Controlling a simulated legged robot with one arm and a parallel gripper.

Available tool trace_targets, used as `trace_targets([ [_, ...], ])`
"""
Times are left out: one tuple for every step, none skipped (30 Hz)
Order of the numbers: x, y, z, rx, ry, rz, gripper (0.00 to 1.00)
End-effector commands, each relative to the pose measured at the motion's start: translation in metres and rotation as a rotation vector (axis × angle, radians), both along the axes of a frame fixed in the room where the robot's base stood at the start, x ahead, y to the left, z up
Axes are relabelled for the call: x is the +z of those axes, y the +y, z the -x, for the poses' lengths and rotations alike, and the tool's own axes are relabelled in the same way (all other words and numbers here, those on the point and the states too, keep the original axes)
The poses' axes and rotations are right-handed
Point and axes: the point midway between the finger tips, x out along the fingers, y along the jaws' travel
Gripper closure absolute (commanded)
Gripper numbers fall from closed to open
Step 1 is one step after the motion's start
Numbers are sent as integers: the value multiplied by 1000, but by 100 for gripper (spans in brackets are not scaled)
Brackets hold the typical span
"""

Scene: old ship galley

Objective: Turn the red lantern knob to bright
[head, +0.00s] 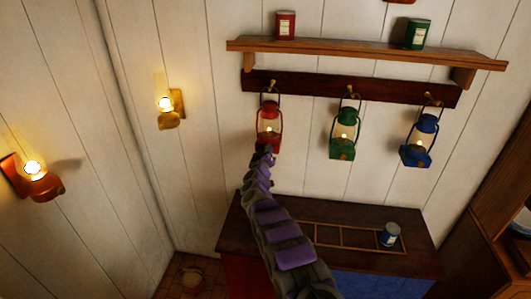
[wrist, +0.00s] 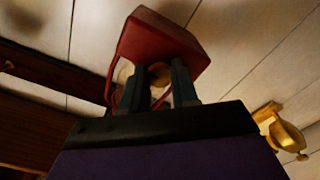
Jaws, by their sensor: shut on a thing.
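The red lantern (head: 269,120) hangs from a hook at the left end of the dark rail, with a small flame in its glass. My gripper (head: 264,152) is at the front of its base. In the wrist view, the red lantern base (wrist: 165,38) fills the upper middle, and the two dark fingers of my gripper (wrist: 160,85) reach up to it. The rest of the knob is hidden by the fingers.
A green lantern (head: 343,133) and a blue lantern (head: 420,138) hang to the right on the same rail. A shelf (head: 350,49) with a red tin (head: 285,25) and a green tin (head: 417,34) is above. Wall lamps are at left.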

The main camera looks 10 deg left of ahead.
Motion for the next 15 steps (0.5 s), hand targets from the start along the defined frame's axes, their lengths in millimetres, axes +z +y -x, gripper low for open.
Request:
trace_targets([
  [-1, 0, 0, 1, 1, 0, 100],
  [-1, 0, 0, 0, 1, 0, 100],
  [-1, 1, 0, 1, 1, -2, 100],
  [-1, 0, 0, 0, 1, -4, 100],
  [-1, 0, 0, 0, 1, -8, 100],
  [-1, 1, 0, 0, 1, -14, 100],
  [-1, 1, 0, 0, 1, -20, 100],
  [-1, 1, 0, 0, 0, -28, 100],
  [-1, 1, 0, 0, 0, -42, 100],
  [-1, 1, 0, 0, 0, -53, 100],
  [-2, 1, 0, 0, -1, -67, 100],
  [-2, 0, 0, 0, -2, -87, 100],
  [-2, 1, 0, 0, -2, -105, 100],
  [-2, 0, 0, 0, -3, -123, 100],
  [-2, 0, 0, 0, -4, -151, 100],
])
